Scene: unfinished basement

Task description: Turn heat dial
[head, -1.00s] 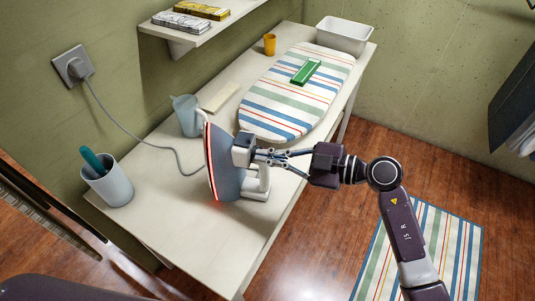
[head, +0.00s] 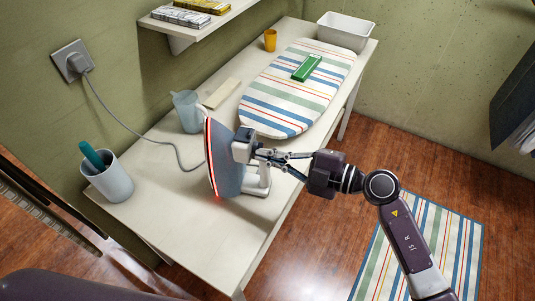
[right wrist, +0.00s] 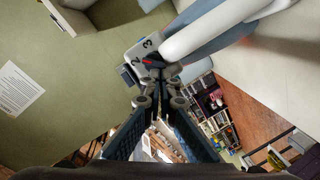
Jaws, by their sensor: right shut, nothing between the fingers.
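A grey-white iron (head: 224,165) stands on end on the white table, its soleplate facing left with a red glow along the edge. Its grey dial block (head: 243,147) faces my right gripper (head: 262,155). In the right wrist view the dial block (right wrist: 136,50) shows the numbers 2 and 3. The small dark dial (right wrist: 152,62) has a red mark beside the 3. My right gripper (right wrist: 153,85) is shut and empty, its fingertips right at the dial; whether they touch is unclear. My left gripper is not in view.
On the table (head: 185,228) are a cup with a teal-handled item (head: 112,180), a blue jug (head: 187,112) and a striped ironing board (head: 290,100) with a green box (head: 307,67). The iron's cord runs to a wall socket (head: 72,62). The table's front left area is clear.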

